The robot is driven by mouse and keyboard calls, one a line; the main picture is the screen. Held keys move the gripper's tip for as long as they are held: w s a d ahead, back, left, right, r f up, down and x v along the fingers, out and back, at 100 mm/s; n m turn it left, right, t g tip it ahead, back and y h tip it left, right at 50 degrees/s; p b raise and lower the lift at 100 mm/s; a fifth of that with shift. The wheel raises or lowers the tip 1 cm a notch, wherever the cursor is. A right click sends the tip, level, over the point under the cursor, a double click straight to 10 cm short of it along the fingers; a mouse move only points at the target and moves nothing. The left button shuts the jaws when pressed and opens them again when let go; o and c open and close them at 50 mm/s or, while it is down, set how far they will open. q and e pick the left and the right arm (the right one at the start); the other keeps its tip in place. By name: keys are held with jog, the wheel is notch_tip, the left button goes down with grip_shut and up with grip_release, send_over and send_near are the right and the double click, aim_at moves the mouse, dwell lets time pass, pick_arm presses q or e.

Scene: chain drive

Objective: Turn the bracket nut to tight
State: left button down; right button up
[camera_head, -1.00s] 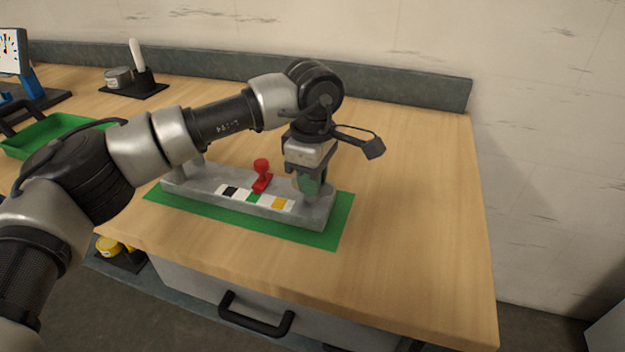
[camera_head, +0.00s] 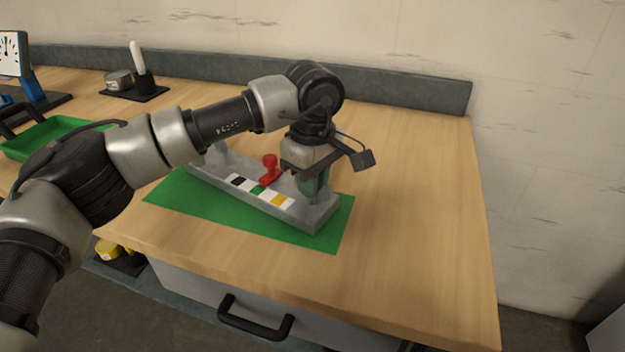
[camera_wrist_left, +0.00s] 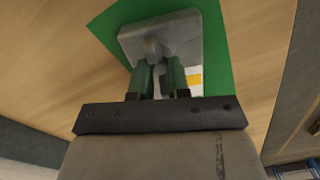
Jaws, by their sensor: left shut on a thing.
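A grey base (camera_head: 312,221) lies on a green mat (camera_head: 190,206), set at an angle to it. It carries a red knob (camera_head: 269,166) and a strip of coloured squares (camera_head: 262,191). My left gripper (camera_head: 313,188) points down at the base's right end, its green fingers shut on a grey upright piece there. In the left wrist view the fingers (camera_wrist_left: 158,72) stand on both sides of this rounded grey piece (camera_wrist_left: 152,46). The fingers hide much of it, and I cannot make out the nut or its mark. My right gripper is not in view.
A green tray (camera_head: 50,136) and a dial stand (camera_head: 12,50) are at the left. A black holder with a white piece (camera_head: 140,75) stands at the back. The tabletop (camera_head: 420,220) right of the mat is clear up to its edge.

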pick_arm(q)
jog(key=shift+r, duration=0.1)
jog(key=c, duration=1.1)
grip_release()
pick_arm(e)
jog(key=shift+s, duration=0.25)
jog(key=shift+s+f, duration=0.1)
pick_arm(q)
notch_tip(320, 180, up, 11)
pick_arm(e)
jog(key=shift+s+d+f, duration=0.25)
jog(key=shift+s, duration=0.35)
